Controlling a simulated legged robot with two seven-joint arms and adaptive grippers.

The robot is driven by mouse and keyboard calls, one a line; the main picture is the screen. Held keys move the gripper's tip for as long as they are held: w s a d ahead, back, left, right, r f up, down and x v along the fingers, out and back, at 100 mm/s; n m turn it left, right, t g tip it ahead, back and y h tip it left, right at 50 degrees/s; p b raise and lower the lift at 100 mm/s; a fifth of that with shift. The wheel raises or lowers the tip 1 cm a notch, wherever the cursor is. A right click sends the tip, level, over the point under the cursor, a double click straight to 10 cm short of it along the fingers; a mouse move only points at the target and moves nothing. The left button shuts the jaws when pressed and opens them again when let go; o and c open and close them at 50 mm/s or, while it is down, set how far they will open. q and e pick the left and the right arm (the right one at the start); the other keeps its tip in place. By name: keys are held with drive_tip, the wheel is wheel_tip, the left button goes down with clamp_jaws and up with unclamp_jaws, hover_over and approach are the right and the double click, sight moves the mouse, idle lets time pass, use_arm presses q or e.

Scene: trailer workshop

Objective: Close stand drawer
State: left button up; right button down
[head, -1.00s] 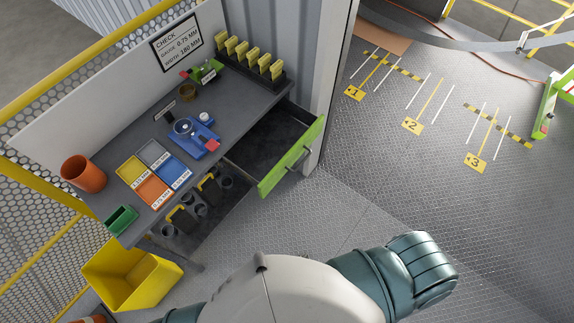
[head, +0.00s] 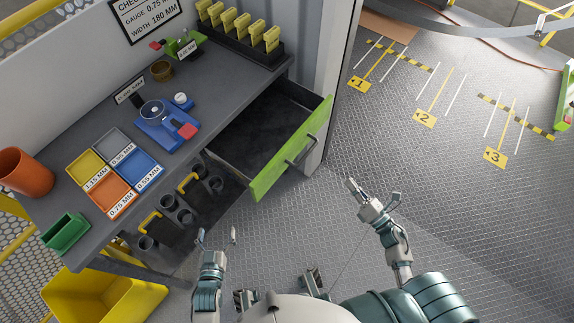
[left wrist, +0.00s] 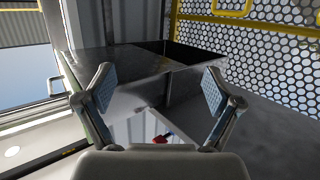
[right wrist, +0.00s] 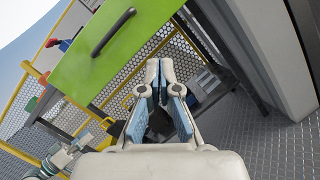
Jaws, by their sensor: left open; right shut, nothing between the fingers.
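The stand drawer is pulled out from under the grey stand top (head: 85,135). Its green front (head: 290,150) and dark handle (head: 300,152) face right, and its dark interior shows. In the right wrist view the green front (right wrist: 150,35) and handle (right wrist: 113,32) are at upper left, ahead of my gripper. My right gripper (head: 355,188) is shut and empty, right of and slightly below the drawer front, apart from it. My left gripper (head: 216,236) is open and empty, below the drawer's near corner. In the left wrist view its fingers (left wrist: 160,88) are spread before a dark box-like shape.
On the stand top are coloured trays (head: 112,170), a blue gauge device (head: 165,128), an orange cup (head: 25,172) and a green bin (head: 66,235). Black holders with yellow handles (head: 170,215) sit below. A yellow bin (head: 105,298) stands lower left. Floor right of the drawer is clear.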

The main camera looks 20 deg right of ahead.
sight(259, 138)
drive_tip(key=s+a+r+n+g+y+b, duration=0.25)
drive_tip(key=s+a+r+n+y, duration=0.2)
drive_tip(key=n, duration=0.75)
use_arm(q)
wheel_tip(259, 138, up, 8)
drive_tip(key=s+t, duration=0.1)
drive_tip(key=shift+a+f, duration=0.2)
use_arm(e)
drive_tip(key=r+x, duration=0.1)
drive_tip(key=x, duration=1.3)
drive_tip(key=shift+w+d+y, duration=0.3)
drive_tip(key=shift+d+y, duration=0.05)
